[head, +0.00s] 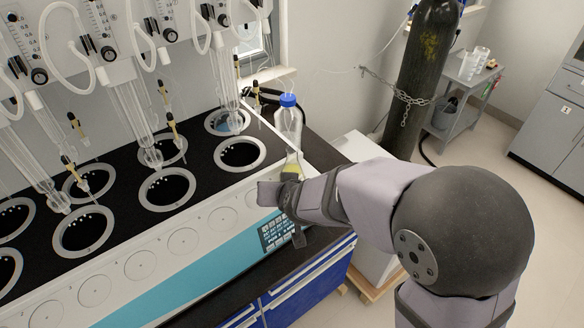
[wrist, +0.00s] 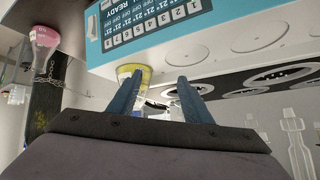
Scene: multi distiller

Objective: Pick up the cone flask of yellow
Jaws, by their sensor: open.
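The cone flask of yellow (head: 291,168) stands at the right end of the distiller, its lower part hidden behind my arm in the head view. Its yellow liquid also shows in the wrist view (wrist: 134,70), by the tip of the left finger, which partly covers it. My gripper (head: 270,192) is by the distiller's front right corner, close to the flask. In the wrist view my gripper (wrist: 157,88) has its two blue fingers apart. I see nothing held between them. I cannot tell whether a finger touches the flask.
The distiller (head: 190,240), with ring openings and a keypad (head: 278,232), fills the left. A blue-capped bottle (head: 288,118) rises above the yellow liquid. A flask with pink contents (wrist: 45,38) is in the wrist view's upper left. A chained gas cylinder (head: 415,85) stands behind.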

